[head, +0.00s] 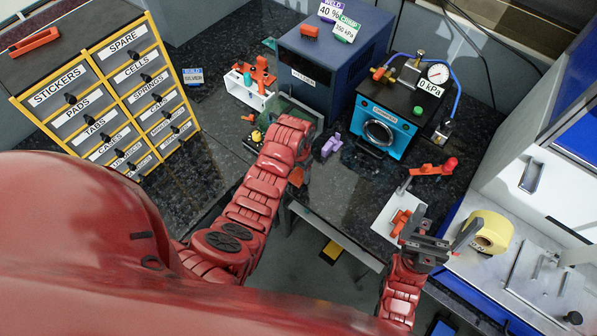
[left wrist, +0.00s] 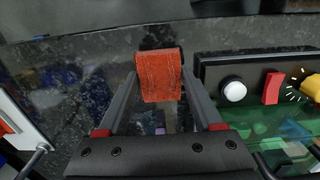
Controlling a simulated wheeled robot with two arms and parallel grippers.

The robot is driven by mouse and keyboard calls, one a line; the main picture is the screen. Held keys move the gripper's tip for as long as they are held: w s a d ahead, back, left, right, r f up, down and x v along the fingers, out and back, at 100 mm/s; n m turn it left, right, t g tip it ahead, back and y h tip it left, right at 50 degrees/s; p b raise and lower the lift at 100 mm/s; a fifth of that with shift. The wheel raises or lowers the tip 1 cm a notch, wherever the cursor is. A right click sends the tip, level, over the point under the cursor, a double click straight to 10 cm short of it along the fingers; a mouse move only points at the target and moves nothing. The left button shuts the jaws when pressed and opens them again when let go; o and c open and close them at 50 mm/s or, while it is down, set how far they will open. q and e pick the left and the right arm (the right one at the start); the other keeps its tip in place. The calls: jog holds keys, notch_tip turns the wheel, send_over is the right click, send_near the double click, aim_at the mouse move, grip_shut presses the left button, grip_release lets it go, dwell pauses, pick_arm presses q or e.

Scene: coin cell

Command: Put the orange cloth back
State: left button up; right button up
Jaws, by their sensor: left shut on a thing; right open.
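The orange cloth (left wrist: 160,77) is a small folded piece between the two fingers of my left gripper (left wrist: 160,92) in the left wrist view. The gripper is shut on it. In the head view the cloth (head: 296,177) shows only as a small orange patch beside my left gripper (head: 300,170), at the front edge of the dark bench. My wrist hides most of the fingers there. My right gripper (head: 448,224) is open and empty, above the right part of the bench near a yellow roll (head: 490,232).
A control panel with a white button (left wrist: 233,91) and a red switch (left wrist: 272,88) stands right of the cloth in the left wrist view. A blue welder box (head: 330,62), a teal pump unit (head: 385,125) and a purple piece (head: 331,146) stand behind. Labelled drawers (head: 110,95) stand left.

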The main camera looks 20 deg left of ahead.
pick_arm(q)
jog(key=shift+f, duration=0.6)
jog(key=shift+f, duration=0.2)
jog(key=o, duration=1.3)
jog(key=shift+r, duration=0.25)
